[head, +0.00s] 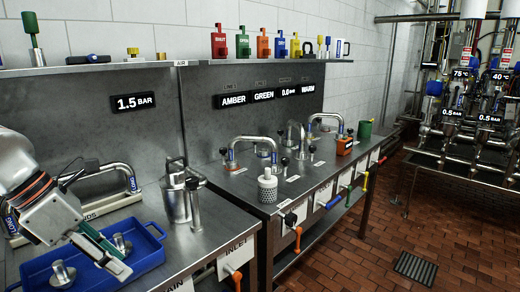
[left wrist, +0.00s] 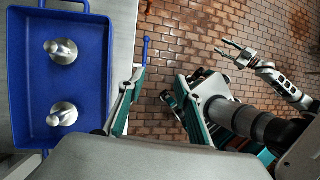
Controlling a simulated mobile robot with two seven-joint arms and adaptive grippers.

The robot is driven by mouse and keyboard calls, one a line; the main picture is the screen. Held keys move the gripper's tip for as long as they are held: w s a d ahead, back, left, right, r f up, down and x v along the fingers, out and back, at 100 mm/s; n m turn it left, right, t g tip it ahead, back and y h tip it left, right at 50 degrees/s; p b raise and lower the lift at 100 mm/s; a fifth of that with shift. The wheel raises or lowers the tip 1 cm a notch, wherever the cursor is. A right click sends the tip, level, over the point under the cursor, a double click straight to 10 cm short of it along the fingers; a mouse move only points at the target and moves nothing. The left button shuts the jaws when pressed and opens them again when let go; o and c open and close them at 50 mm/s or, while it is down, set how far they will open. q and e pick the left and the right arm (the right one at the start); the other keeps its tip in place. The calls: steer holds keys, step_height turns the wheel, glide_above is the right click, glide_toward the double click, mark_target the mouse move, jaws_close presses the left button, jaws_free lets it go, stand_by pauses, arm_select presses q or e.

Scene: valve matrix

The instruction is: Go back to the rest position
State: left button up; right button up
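My left gripper (head: 118,262) comes in from the left in the head view, over the front right part of the blue tray (head: 150,258). In the left wrist view its two fingers (left wrist: 160,100) stand wide apart, with only brick floor seen between them. It is empty. The tray (left wrist: 81,110) lies to the left in that view and holds two metal pieces (left wrist: 62,51) (left wrist: 62,115). My right gripper (left wrist: 228,50) shows only in the left wrist view, above the floor. Its thin fingers are apart and nothing shows between them.
A metal canister (head: 178,195) stands right of the tray on the steel bench. A perforated cylinder (head: 267,187) and bent pipes stand on the second bench. Valve handles (head: 298,238) stick out along the front edges. Brick floor (head: 370,260) is open at the right, with a drain grate (head: 415,268).

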arm_select(q)
steer(key=s+d+r+n+h+p, duration=0.15)
steer(key=d+n+h, duration=0.65)
steer(key=d+h, duration=1.1)
steer(key=w+a+f+n+t+y+p, duration=0.1)
steer(key=w+a+f+n+t+y, duration=0.2)
steer(key=f+n+t+y, duration=0.65)
steer(key=w+a+f+n+t+y+p, duration=0.15)
steer(key=w+f+n+t+y, duration=0.3)
steer(key=n, duration=0.85)
steer(key=s+a+f+n+g+y, duration=0.2)
steer(key=s+f, duration=0.4)
steer(key=f, duration=0.3)
steer(key=s+a+f+n+g+y, duration=0.1)
steer(key=s+f+n, duration=0.3)
steer(key=f, duration=0.5)
steer(key=s+a+f+n+g+y, duration=0.2)
steer(key=s+f+n+g+y, duration=0.1)
steer(key=s+f, duration=0.5)
step_height(320, 180, down, 2)
steer(key=shift+a+n+y, duration=0.3)
steer(key=shift+n+y, duration=0.25)
steer(key=shift+y, duration=0.05)
arm_select(e)
steer(key=shift+s+a+r, duration=0.2)
steer(key=shift+a+r, duration=0.15)
steer(key=shift+r, duration=0.3)
steer(key=shift+s+a+r, duration=0.2)
steer(key=shift+a+r, duration=0.1)
steer(key=shift+r, duration=0.3)
